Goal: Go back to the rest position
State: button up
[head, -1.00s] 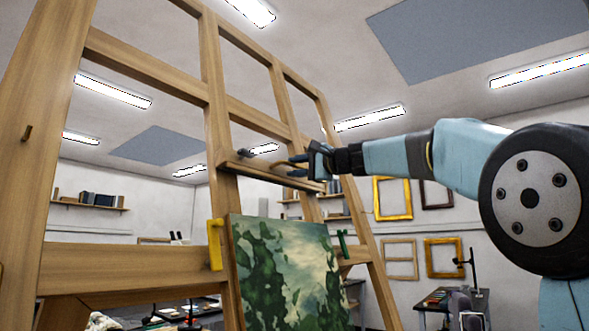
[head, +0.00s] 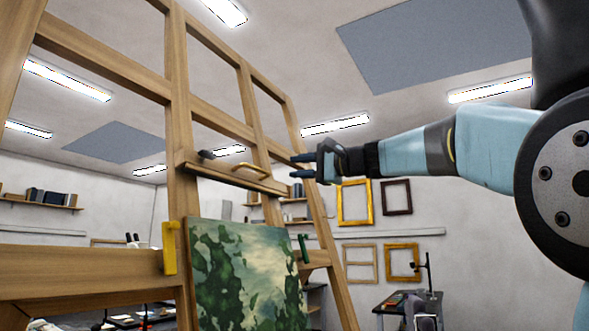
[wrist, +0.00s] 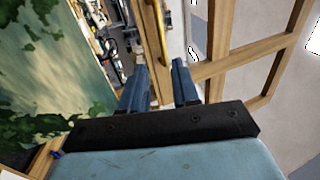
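My gripper (head: 299,166) is raised at the right side of the big wooden easel (head: 178,130), in front of the back wall in the head view. Its two fingers are apart with nothing between them; they also show apart in the wrist view (wrist: 158,88). A gilt curved piece (head: 252,170) lies on the small wooden ledge (head: 215,171) of the easel, just left of the fingertips and apart from them. In the wrist view the gilt piece (wrist: 135,35) shows beyond the fingers.
A green landscape painting (head: 243,275) stands on the easel below the ledge, between a yellow clamp (head: 169,248) and a green clamp (head: 303,248). A dark object (head: 206,154) sits at the ledge's left end. Frames hang on the back wall. Free air surrounds my arm.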

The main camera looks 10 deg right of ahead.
dwell(0.4)
jog(key=s+d+f+n+g+h, duration=0.2)
jog(key=s+d+f+h, duration=0.2)
jog(key=s+f, duration=0.5)
jog(key=s+d+f+n+g+h, duration=0.2)
jog(key=s+f+h, duration=0.4)
jog(key=f, duration=1.7)
jog(key=s+d+f+n+g+h, duration=0.2)
jog(key=s+d+f, duration=0.4)
jog(key=s+f, duration=0.6)
notch_tip(320, 180, down, 5)
jog(key=n+h, duration=0.1)
jog(key=h, duration=0.1)
jog(key=shift+s+d+n+h, duration=0.15)
jog(key=shift+d+n+h, duration=0.15)
jog(key=shift+h, duration=0.1)
jog(key=shift+o, duration=0.4)
